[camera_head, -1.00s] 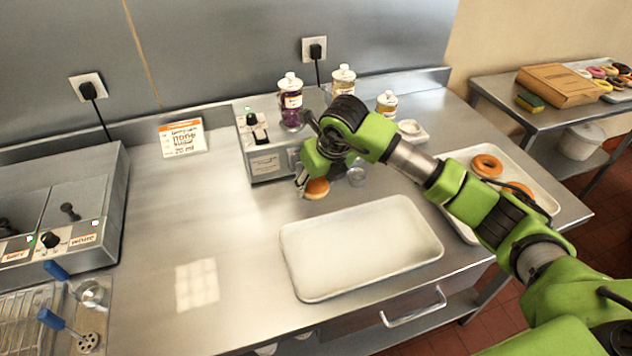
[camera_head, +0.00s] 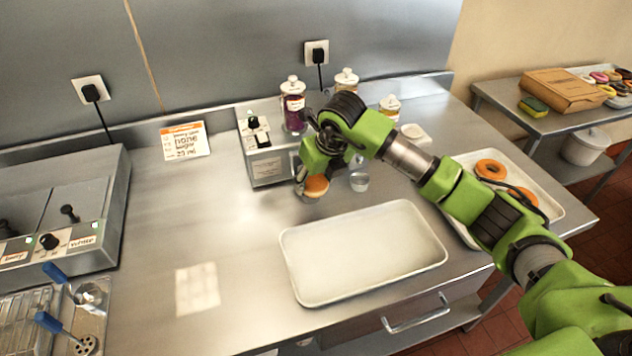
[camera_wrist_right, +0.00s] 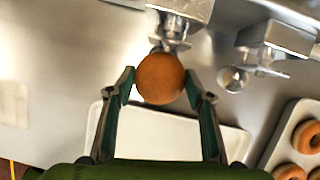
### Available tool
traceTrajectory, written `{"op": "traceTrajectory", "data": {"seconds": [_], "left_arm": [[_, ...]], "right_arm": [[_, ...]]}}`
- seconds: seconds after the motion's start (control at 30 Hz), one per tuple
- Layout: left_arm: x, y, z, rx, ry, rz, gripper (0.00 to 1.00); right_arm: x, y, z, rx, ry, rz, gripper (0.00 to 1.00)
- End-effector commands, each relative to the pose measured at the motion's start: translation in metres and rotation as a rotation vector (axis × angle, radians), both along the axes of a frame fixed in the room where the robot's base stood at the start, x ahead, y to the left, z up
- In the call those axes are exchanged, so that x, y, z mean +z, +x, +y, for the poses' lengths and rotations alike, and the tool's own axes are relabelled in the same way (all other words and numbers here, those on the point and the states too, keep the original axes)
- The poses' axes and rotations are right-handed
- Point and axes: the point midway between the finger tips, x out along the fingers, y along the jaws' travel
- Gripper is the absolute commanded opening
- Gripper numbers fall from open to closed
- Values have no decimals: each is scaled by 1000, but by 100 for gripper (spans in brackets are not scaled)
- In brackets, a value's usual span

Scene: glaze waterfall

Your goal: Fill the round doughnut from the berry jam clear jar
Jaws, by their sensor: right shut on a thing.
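My right gripper (camera_head: 314,188) is shut on the round doughnut (camera_head: 316,185), a plain golden-brown ball without a hole. It holds the doughnut at the front of the filling machine (camera_head: 268,166). In the right wrist view the doughnut (camera_wrist_right: 160,80) sits between the two fingertips, right by a metal nozzle (camera_wrist_right: 172,30); I cannot tell whether the nozzle enters it. The berry jam clear jar (camera_head: 294,112), with dark purple contents and a white lid, stands on top of the machine. My arm hides part of the machine. My left gripper is not in view.
An empty white tray (camera_head: 365,291) lies in front of the machine. A second tray (camera_head: 461,170) with ring doughnuts is at right. More jars (camera_head: 389,107) stand behind my arm. An order card (camera_head: 185,156) leans at the back.

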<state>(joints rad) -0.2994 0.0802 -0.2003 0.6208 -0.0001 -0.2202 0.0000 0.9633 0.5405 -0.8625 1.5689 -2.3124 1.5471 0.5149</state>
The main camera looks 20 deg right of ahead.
Motion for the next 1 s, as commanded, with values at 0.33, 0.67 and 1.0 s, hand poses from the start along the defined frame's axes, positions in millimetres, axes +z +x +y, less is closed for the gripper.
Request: {"op": "traceTrajectory", "data": {"seconds": [0.33, 0.67, 1.0], "left_arm": [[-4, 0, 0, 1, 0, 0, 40], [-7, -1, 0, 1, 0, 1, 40], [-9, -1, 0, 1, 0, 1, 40]], "right_arm": [[0, 7, 1, 0, 0, -1, 27], [0, 14, 1, 1, 0, -1, 27], [1, 19, 1, 0, 0, -2, 27]]}}
